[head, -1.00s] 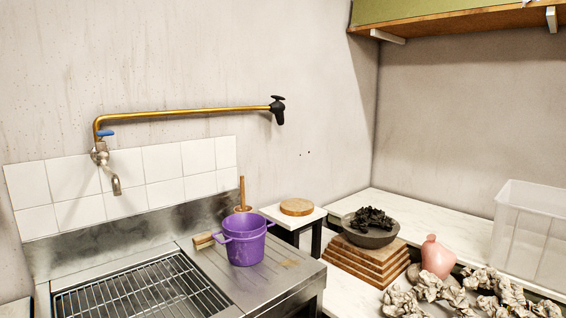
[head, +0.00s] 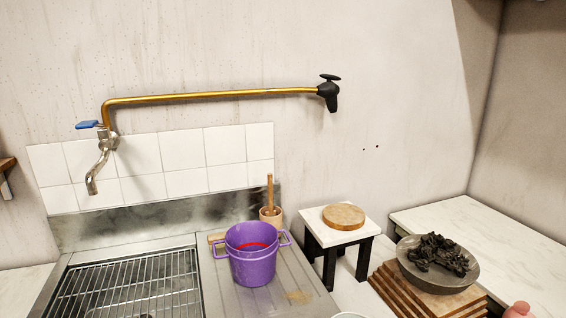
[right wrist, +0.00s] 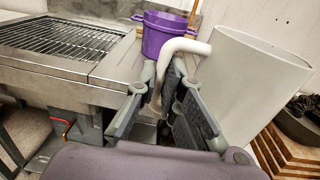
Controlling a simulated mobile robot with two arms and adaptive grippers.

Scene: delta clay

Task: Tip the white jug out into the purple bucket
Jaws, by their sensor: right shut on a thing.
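The purple bucket (head: 252,268) stands upright on the steel drainboard, with something red visible inside it. It also shows at the top of the right wrist view (right wrist: 158,38). The white jug (right wrist: 255,85) is large in the right wrist view and looks about upright, to the right of the bucket and nearer to me. My right gripper (right wrist: 176,78) is shut on the jug's curved handle. In the head view only a bit of white rim, likely the jug's (head: 350,315), shows at the bottom edge. The jug's inside is hidden. My left gripper is in neither view.
A steel sink with a wire rack (head: 130,288) lies left of the bucket. A wooden pot with a stick (head: 270,214) and a block stand close behind the bucket. A small stool with a round board (head: 344,216) and a bowl of dark pieces (head: 438,262) are to the right.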

